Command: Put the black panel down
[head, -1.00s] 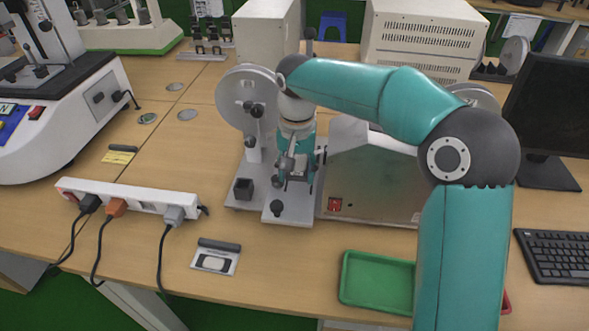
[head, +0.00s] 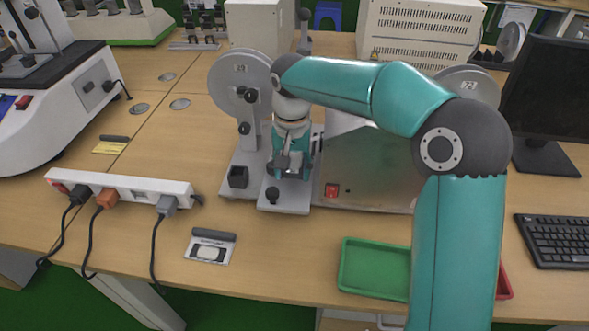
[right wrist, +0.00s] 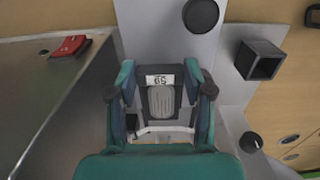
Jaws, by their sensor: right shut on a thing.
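My right gripper (head: 291,168) is shut and hangs fingers-down over the light grey base plate (head: 283,200) of the test machine. In the right wrist view (right wrist: 160,88) a dark piece with a white number label and a grey oval face sits between its fingers; I take it as the black panel (right wrist: 162,100). The fingers hide much of it, and I cannot tell whether it touches the plate. My left gripper is not in view.
A black square holder (head: 238,177) and a black knob (head: 272,195) stand close by on the machine. A keyboard (head: 553,240) lies at the right.

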